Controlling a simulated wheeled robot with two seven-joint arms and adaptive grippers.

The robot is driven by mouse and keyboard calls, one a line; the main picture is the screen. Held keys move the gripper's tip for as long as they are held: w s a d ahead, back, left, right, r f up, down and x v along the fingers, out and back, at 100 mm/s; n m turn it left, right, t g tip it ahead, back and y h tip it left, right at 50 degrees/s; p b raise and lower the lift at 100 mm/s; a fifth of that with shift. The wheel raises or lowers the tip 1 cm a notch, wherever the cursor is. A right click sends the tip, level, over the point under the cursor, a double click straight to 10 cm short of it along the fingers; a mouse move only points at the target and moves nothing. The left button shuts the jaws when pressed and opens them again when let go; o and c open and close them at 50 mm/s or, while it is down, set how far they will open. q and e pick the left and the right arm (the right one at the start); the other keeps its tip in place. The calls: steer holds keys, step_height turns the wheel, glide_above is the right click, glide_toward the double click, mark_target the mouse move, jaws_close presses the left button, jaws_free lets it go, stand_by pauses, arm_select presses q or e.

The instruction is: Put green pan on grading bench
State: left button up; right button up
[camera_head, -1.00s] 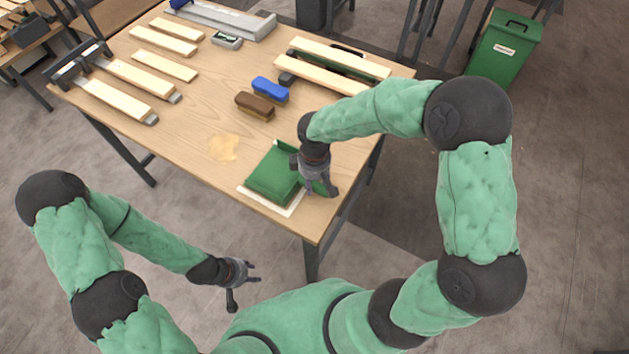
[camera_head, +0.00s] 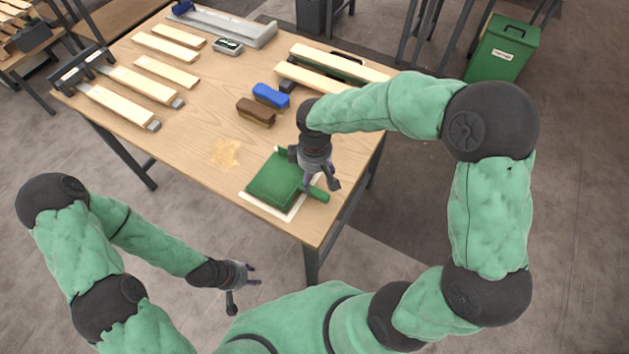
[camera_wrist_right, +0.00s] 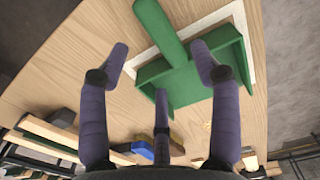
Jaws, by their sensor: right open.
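The green pan (camera_head: 273,183), a dustpan with a stubby handle (camera_head: 317,194), lies on the wooden bench (camera_head: 190,118) near its front right corner. It rests over a white-outlined patch (camera_head: 293,212). My right gripper (camera_head: 321,184) is open above the handle end of the pan. In the right wrist view the pan (camera_wrist_right: 192,82) and its handle (camera_wrist_right: 160,30) show beyond the spread fingers (camera_wrist_right: 160,75), with nothing held. My left gripper (camera_head: 252,275) hangs in front of the bench, clear of it, with its fingers apart and empty.
A brown brush (camera_head: 256,112) and a blue brush (camera_head: 270,95) lie mid-bench. Wooden slats (camera_head: 325,78) lie at the back right, and more slats (camera_head: 122,105) at the left. A green bin (camera_head: 503,48) stands on the floor behind. The bench's front left is clear.

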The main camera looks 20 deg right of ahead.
steer(key=shift+r+p, duration=0.5)
steer(key=shift+r, duration=2.25)
